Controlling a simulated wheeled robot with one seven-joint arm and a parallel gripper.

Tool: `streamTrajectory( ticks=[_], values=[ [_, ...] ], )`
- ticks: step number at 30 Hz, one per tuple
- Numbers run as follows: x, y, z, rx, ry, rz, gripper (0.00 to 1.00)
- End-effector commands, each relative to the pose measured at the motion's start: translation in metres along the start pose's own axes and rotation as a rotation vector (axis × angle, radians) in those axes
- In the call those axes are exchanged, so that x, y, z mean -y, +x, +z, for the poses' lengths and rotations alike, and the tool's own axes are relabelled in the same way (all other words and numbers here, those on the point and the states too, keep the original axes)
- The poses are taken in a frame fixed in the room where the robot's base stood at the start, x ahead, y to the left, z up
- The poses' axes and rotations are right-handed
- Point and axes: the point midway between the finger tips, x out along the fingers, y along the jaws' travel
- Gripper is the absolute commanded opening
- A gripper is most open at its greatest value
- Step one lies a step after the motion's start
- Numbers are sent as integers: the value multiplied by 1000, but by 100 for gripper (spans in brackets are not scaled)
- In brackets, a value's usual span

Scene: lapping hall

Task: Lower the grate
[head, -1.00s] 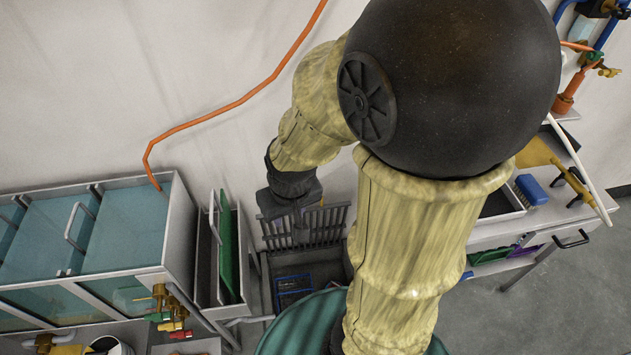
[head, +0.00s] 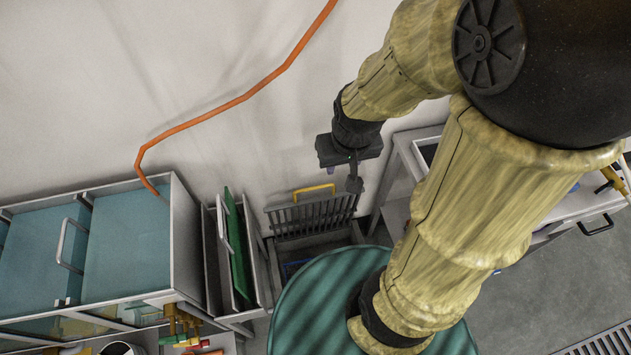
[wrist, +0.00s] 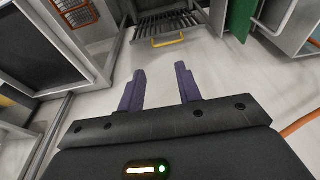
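The grate (head: 312,217) is a dark slatted panel. It stands raised, tilted up near the wall at the back of a grey bin (head: 335,242). A yellow handle (head: 314,190) sits on its upper edge. In the wrist view, the grate (wrist: 165,22) and its handle (wrist: 167,42) lie beyond my fingertips, roughly in line with the gap between them. My gripper (wrist: 160,70) is open and empty, its purple fingers apart and not touching the handle. In the head view, my gripper (head: 343,176) is just right of and above the handle.
A narrow rack with a green panel (head: 239,250) stands left of the bin, beside teal-lidded tanks (head: 125,240). A ribbed green round surface (head: 320,310) is in front. A grey bench (head: 405,150) stands at right. An orange hose (head: 220,108) runs along the wall.

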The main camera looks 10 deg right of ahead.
Motion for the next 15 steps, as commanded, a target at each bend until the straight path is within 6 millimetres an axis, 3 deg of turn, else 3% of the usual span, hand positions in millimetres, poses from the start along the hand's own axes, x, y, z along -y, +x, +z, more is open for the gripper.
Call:
streamTrajectory(
  ticks=[8, 11, 15],
  values=[
    [-1, 6, -1, 3, 25, -3, 34],
    [-2, 25, -4, 17, 107, -14, 34],
    [-8, 72, -15, 49, 345, -51, 34]
  ],
)
